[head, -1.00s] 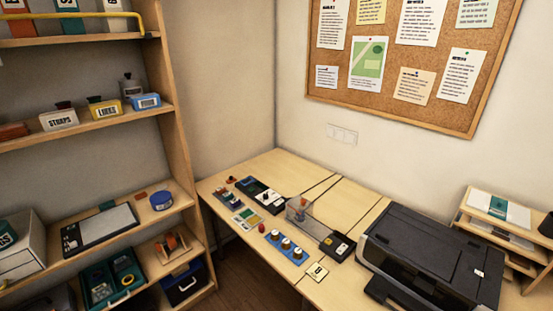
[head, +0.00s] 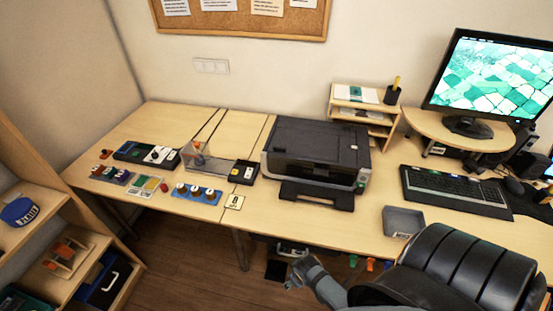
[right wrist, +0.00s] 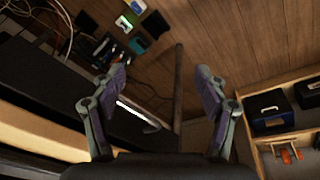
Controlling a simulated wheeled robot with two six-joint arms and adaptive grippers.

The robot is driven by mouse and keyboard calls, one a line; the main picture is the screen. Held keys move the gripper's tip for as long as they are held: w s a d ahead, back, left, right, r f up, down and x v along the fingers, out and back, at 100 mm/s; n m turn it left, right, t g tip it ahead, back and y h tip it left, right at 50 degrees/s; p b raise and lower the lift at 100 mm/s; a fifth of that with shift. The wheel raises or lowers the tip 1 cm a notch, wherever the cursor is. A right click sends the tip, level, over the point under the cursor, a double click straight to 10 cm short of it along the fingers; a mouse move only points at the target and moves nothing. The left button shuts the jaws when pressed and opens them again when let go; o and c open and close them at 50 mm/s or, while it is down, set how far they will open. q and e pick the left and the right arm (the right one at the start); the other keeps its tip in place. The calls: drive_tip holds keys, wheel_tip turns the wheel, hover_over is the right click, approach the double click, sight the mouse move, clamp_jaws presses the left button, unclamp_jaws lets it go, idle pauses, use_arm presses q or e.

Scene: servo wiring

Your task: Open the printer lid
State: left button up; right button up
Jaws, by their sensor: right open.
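The black printer (head: 318,155) stands on the desk in the middle of the head view. Its flat dark lid (head: 310,137) lies shut on top. A dark tray (head: 316,196) sticks out at its front. My right gripper (right wrist: 160,78) is open and empty in the right wrist view, with its two fingers apart above the floor. In the head view a grey arm end (head: 306,272) shows at the bottom, below the desk's front edge and well apart from the printer; it seems to be my right one. My left gripper is out of view.
A black chair (head: 460,262) fills the lower right, in front of the desk. A grey tray (head: 402,220), a keyboard (head: 455,190) and a monitor (head: 492,78) are right of the printer. Electronic modules (head: 198,194) lie left of it. Shelves (head: 45,235) stand at far left.

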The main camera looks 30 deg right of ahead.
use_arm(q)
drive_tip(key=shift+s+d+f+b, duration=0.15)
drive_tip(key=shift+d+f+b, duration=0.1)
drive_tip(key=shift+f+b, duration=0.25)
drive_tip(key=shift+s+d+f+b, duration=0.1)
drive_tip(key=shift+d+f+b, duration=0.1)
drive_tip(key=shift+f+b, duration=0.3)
use_arm(e)
drive_tip(key=w+d+r+m+t+h, duration=0.2)
drive_tip(key=w+d+r+m+h, duration=0.1)
drive_tip(key=w+r, duration=0.6)
drive_tip(key=w+d+r+m+t+h, duration=0.2)
drive_tip(key=w+d+r+m+h, duration=0.1)
drive_tip(key=w+r, duration=0.7)
drive_tip(key=w+d+r+m+t+h, duration=0.2)
drive_tip(key=w+d+r+m+h, duration=0.1)
drive_tip(key=w+r, duration=0.6)
drive_tip(key=w+d+m, duration=0.1)
drive_tip(key=w+d, duration=0.1)
drive_tip(key=w, duration=0.2)
drive_tip(key=shift+r+t, duration=0.2)
drive_tip(key=shift+t, duration=0.1)
